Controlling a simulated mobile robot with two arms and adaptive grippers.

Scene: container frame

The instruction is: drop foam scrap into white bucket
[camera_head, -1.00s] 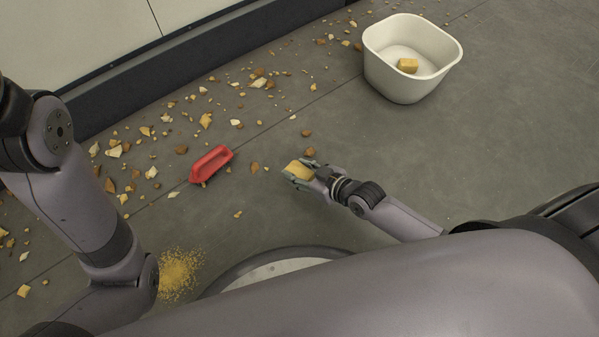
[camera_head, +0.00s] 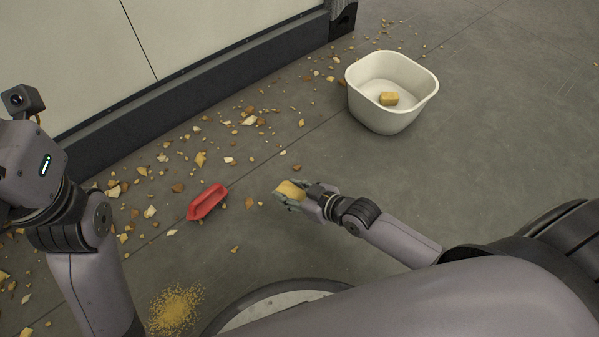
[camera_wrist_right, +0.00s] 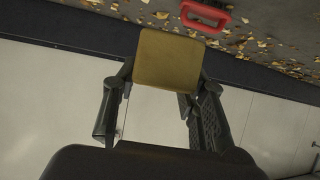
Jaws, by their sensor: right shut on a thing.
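My right gripper (camera_head: 284,197) is shut on a yellow foam scrap (camera_head: 290,189) and holds it over the floor. In the right wrist view the foam scrap (camera_wrist_right: 167,60) sits between the two fingers of the right gripper (camera_wrist_right: 160,88). The white bucket (camera_head: 382,118) stands upright on the floor, farther back and to the right of the held scrap. Another yellow block (camera_head: 389,98) lies inside the bucket, on its bottom. My left arm comes in at the left, but its gripper does not show.
A red handled tool (camera_head: 207,203) lies on the floor left of the right gripper; it also shows in the right wrist view (camera_wrist_right: 206,15). Crumbs and chips litter the floor along the wall base. Fine yellow crumbs (camera_head: 174,309) lie near my base. Floor right of the bucket is clear.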

